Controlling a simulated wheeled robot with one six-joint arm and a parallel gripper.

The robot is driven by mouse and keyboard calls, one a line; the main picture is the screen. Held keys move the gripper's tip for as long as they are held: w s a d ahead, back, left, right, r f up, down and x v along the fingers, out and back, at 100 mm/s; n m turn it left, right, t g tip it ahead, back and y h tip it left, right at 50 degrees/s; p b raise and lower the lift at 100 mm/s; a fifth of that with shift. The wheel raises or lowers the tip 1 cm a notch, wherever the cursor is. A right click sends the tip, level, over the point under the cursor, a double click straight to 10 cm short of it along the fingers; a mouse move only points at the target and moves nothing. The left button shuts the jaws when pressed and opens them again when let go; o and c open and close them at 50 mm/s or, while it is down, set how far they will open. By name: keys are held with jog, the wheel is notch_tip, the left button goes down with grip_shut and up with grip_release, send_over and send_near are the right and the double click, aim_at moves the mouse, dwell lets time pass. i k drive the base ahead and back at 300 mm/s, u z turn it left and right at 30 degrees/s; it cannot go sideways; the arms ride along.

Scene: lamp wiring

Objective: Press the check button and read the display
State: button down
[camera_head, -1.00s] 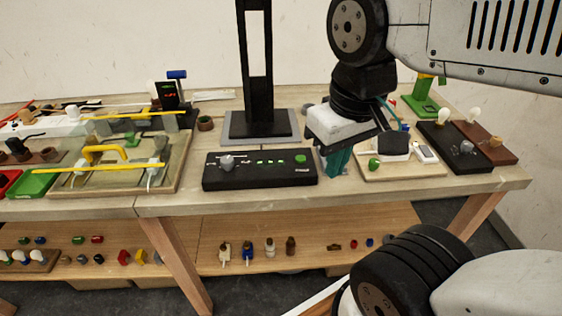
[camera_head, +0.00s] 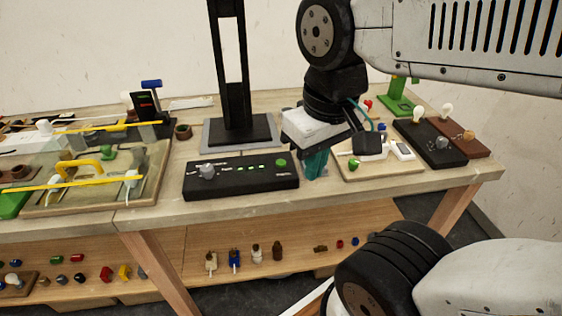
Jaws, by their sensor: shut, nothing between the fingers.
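A black control box (camera_head: 240,180) lies on the table near its front edge. It has a grey knob (camera_head: 207,170) at the left, a row of small lit green marks, and a green button (camera_head: 281,163) at the right end. A black display unit (camera_head: 145,103) with small red and green lit marks stands farther back on the left; its reading is too small to make out. My gripper (camera_head: 316,166) has teal fingers pointing down, just right of the green button and apart from it. It is shut and empty.
A tall black stand (camera_head: 230,75) on a grey base rises behind the control box. A light wooden board (camera_head: 360,172) with small parts lies right of my gripper, with a black bulb board (camera_head: 432,146) beyond. A board with yellow bars (camera_head: 150,190) lies left.

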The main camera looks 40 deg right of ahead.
aim_at(280, 163)
jog(key=z, duration=1.5)
jog(key=k, duration=0.85)
jog(key=u, duration=1.75)
jog(key=i, duration=0.5)
jog(key=z, duration=0.05)
